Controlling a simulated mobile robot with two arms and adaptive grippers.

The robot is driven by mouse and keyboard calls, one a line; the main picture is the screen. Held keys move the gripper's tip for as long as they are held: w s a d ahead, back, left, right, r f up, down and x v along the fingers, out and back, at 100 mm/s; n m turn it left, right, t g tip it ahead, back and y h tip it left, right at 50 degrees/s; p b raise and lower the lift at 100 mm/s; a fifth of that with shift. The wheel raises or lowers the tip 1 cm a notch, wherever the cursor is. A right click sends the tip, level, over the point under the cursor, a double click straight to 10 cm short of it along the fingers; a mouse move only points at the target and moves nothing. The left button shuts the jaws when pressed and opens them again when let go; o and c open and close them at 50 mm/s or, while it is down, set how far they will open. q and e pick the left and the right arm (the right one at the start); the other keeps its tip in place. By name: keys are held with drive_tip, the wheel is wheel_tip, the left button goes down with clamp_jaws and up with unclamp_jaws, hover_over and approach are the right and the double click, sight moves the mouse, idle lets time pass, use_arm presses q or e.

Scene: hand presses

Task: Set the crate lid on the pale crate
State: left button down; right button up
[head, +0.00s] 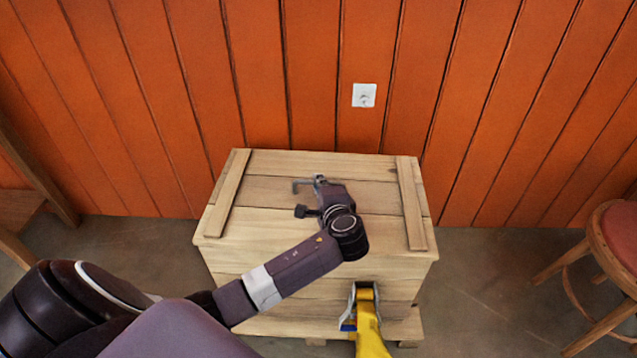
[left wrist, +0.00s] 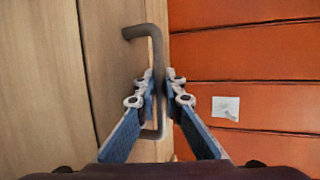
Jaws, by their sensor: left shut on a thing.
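The crate lid (head: 300,232), planked wood with two cross battens, covers the top of the pale wooden crate (head: 265,285) and overhangs its front slightly. No clear gap shows between lid and crate. My left gripper (head: 312,187) is over the far middle of the lid, at its dark bar handle. In the left wrist view my left fingers (left wrist: 159,85) are shut on the bent handle (left wrist: 155,45), with the lid planks (left wrist: 45,80) to the left. Part of the lid and crate is hidden behind my left arm. I do not see my right gripper.
A yellow piece with grey and blue parts (head: 368,335) stands before the crate's front. A red-topped stool (head: 615,240) is at right. Bare floor (head: 490,270) lies between.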

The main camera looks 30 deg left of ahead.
use_arm(q)
drive_tip(key=shift+w+r, duration=0.1)
drive_tip(key=shift+r, duration=0.2)
